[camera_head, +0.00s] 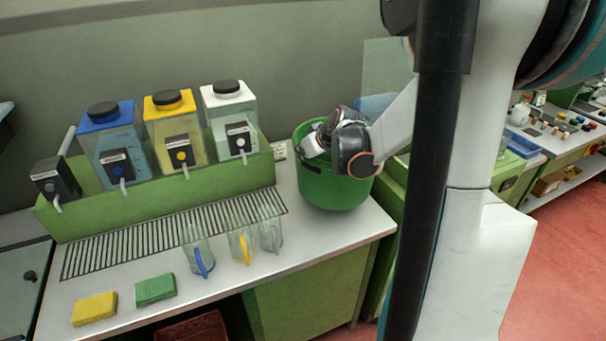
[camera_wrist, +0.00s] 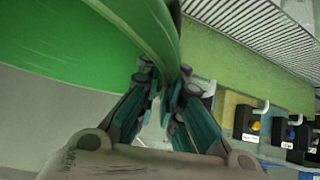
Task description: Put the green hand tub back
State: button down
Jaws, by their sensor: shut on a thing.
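The green hand tub (camera_head: 335,188) is upright at the right end of the white counter (camera_head: 330,232). I cannot tell whether its base touches the counter. My gripper (camera_head: 312,145) reaches over the tub from the right and is shut on its rim, on the left side in the head view. In the wrist view the tub's green wall (camera_wrist: 75,40) fills the upper left, and its rim runs down between the fingertips of my gripper (camera_wrist: 165,92). The fingertips are partly hidden in the head view.
Blue (camera_head: 108,140), yellow (camera_head: 173,128) and white-topped (camera_head: 230,118) dispensers stand in a green rack behind a drain grille (camera_head: 150,237). Clear jugs (camera_head: 240,240) stand left of the tub. Yellow (camera_head: 95,308) and green (camera_head: 155,290) sponges lie at the front left.

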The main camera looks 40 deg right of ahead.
aim_at(303, 170)
jog(key=shift+f+b, duration=0.7)
jog(key=shift+f, duration=2.35)
jog(key=shift+f, duration=0.15)
jog(key=c, duration=1.8)
grip_release()
jog(key=shift+o, duration=0.2)
jog(key=shift+s+r, duration=0.35)
jog(key=shift+r, duration=0.15)
jog(key=p+v, duration=0.3)
jog(key=v, duration=0.8)
jog(key=shift+a+r, duration=0.1)
